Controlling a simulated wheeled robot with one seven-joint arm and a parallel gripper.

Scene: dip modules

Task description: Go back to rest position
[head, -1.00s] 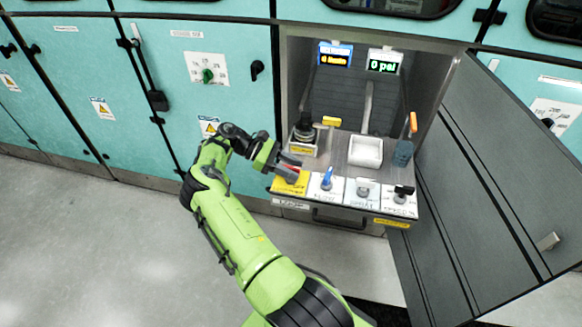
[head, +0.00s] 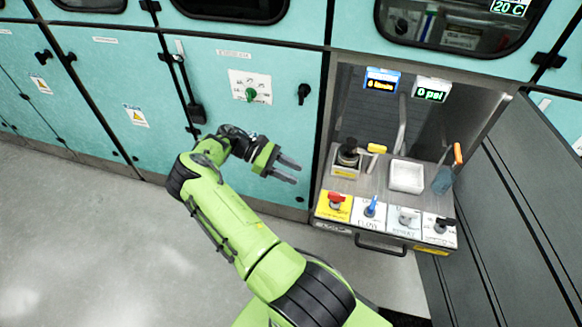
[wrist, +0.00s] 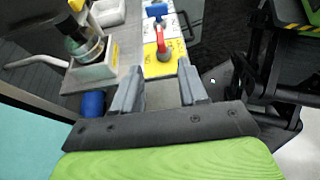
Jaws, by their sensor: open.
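My gripper (head: 289,170) is open and empty in the head view, held in the air in front of the teal cabinet, left of the open bay. Its two fingers point right toward the control panel. In the wrist view, my gripper (wrist: 158,85) shows its two fingers apart. Beyond them is the red valve handle (wrist: 161,42) on its yellow plate; nothing is between the fingers. The red handle also shows in the head view (head: 337,198), at the panel's left end and apart from my gripper.
The bay's shelf holds a white tray (head: 406,176), a dark round device (head: 347,153) and an orange-handled tool (head: 449,167). Blue (head: 371,205), grey and black handles line the panel. The open dark door (head: 520,190) stands at right. Grey floor (head: 90,250) is free at left.

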